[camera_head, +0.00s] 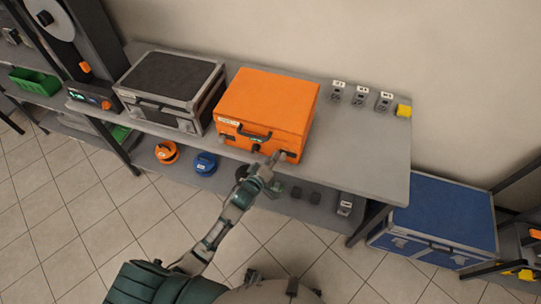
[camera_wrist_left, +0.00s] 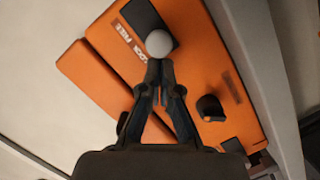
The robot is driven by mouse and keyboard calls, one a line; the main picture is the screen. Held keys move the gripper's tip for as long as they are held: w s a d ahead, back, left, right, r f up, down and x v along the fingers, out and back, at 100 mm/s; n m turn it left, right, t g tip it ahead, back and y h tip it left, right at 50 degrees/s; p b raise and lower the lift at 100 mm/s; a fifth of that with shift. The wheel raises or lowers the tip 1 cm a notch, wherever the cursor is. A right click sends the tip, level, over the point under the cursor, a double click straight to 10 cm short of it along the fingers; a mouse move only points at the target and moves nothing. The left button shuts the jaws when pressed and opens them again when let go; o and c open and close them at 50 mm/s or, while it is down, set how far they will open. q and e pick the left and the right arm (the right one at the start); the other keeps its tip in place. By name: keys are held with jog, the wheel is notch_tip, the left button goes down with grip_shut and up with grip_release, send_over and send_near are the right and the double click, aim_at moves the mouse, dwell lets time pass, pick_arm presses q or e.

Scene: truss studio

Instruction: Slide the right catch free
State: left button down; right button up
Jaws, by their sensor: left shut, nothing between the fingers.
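The orange case (camera_head: 268,98) stands closed on the grey workbench, with a dark carry handle (camera_head: 253,134) on its front face. A dark catch (camera_head: 291,155) shows at the right end of that face, partly beside my gripper. My left gripper (camera_head: 274,158) is in front of the face, between the handle and the right end. In the left wrist view its fingers (camera_wrist_left: 160,68) are shut and empty, with the orange case (camera_wrist_left: 100,75) behind them. A pale round knob (camera_wrist_left: 159,43) shows at the fingertips; I cannot tell whether they touch. A dark fitting (camera_wrist_left: 210,107) sits to their right.
A grey-black case (camera_head: 170,85) stands left of the orange one. A blue case (camera_head: 440,220) is at the right.

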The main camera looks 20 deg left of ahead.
pick_arm(q)
jog(key=shift+d, duration=0.1)
pick_arm(e)
jog(key=shift+s, duration=0.15)
pick_arm(q)
jog(key=d+p, duration=0.1)
jog(key=d, duration=0.2)
jog(key=shift+s+d, duration=0.1)
jog(key=shift+d, duration=0.1)
pick_arm(e)
jog(key=shift+s+d+f, duration=0.1)
jog(key=shift+s+f, duration=0.2)
jog(key=shift+s, duration=0.3)
jog(key=shift+s+f, duration=0.25)
jog(key=shift+s, duration=0.3)
pick_arm(q)
jog(key=shift+a, duration=0.1)
